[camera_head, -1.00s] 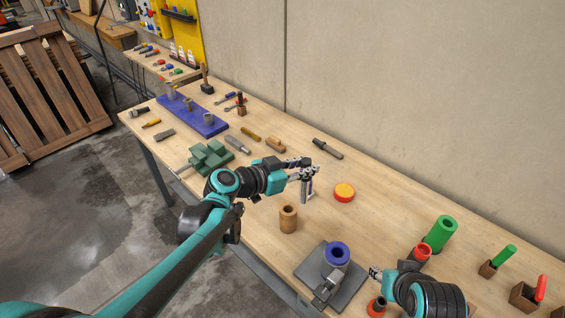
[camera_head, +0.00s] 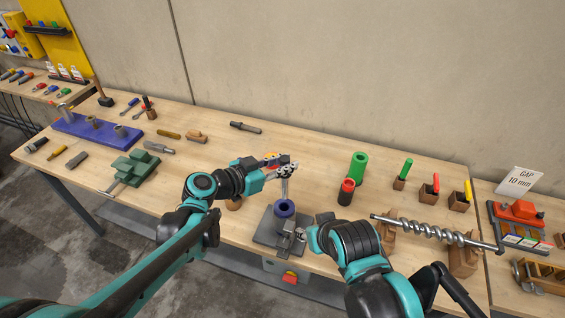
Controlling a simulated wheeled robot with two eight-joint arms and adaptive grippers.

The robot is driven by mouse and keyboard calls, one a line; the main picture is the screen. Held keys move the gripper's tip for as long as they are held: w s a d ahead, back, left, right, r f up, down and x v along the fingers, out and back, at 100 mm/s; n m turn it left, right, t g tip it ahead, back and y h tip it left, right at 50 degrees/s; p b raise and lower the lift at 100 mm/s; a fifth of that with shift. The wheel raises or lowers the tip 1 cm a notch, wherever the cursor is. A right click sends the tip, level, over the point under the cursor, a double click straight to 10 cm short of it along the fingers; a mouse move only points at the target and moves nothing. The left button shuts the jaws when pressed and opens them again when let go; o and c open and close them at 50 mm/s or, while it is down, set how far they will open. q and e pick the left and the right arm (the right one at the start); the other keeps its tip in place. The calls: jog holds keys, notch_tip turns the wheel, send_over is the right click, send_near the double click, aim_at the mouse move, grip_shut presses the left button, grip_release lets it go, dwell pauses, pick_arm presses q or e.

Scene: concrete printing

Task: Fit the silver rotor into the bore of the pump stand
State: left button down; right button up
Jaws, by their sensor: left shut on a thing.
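The pump stand is a blue-topped upright cylinder (camera_head: 284,209) with a round bore, on a dark grey plate (camera_head: 263,238). A grey clamp-like part sits at its front. My left gripper (camera_head: 284,168) is shut on a slim silver rotor (camera_head: 285,187), which hangs roughly upright over the stand. Its lower end is at the bore mouth in the picture; I cannot tell whether it is inside.
A large silver screw (camera_head: 430,232) lies on wooden supports at right. A wooden ring (camera_head: 233,203) is partly hidden behind my left arm.

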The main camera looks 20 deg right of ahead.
aim_at(284, 194)
pick_arm(q)
jog(key=shift+f+b, duration=1.6)
jog(key=shift+f, duration=0.3)
jog(key=shift+f, duration=0.15)
jog(key=shift+f+b, duration=4.15)
jog(key=shift+f, duration=0.5)
jog(key=shift+r, duration=0.1)
